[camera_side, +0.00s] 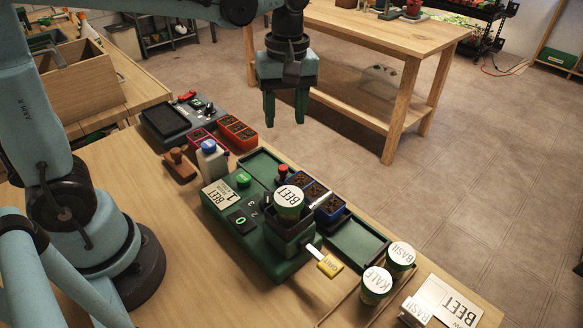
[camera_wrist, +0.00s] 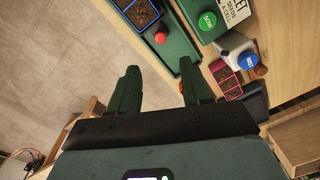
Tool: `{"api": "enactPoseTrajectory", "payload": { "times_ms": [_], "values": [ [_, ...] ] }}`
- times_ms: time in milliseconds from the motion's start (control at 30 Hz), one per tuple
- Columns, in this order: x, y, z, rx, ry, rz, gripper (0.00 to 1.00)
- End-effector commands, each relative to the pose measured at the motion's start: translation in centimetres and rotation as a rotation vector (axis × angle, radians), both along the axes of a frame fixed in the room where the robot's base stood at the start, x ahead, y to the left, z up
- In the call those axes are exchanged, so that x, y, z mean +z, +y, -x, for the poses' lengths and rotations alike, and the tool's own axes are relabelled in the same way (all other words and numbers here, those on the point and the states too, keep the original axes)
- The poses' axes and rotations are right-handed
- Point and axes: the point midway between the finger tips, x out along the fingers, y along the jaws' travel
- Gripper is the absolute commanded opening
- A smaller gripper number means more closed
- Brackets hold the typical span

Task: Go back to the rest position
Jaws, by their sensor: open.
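My gripper (camera_side: 284,118) hangs in the air, pointing down, above and behind the green sowing station (camera_side: 220,215). Its two green fingers are apart with nothing between them. They also show apart and empty in the wrist view (camera_wrist: 158,84). The green button (camera_side: 244,180) and a red knob (camera_side: 282,170) are on the station; the button reads SOW in the wrist view (camera_wrist: 207,20). My gripper touches none of these.
KALE (camera_side: 376,284) and BASIL (camera_side: 401,255) cups stand at the front right, near a BEET card (camera_side: 447,302). A wooden table (camera_side: 375,35) stands behind; the air around my gripper is clear.

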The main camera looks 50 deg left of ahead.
Motion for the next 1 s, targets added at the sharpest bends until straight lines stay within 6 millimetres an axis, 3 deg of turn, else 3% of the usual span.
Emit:
{"api": "enactPoseTrajectory", "payload": {
  "times_ms": [467, 767, 1000],
  "values": [
    [0.2, 0.3, 0.6, -0.061, -0.036, 0.006, 0.48],
    [0.2, 1.7, 3.8, -0.489, -0.287, -0.029, 0.48],
    [-0.8, 2.6, 6.0, -0.848, -0.481, -0.166, 0.48]
  ]
}}
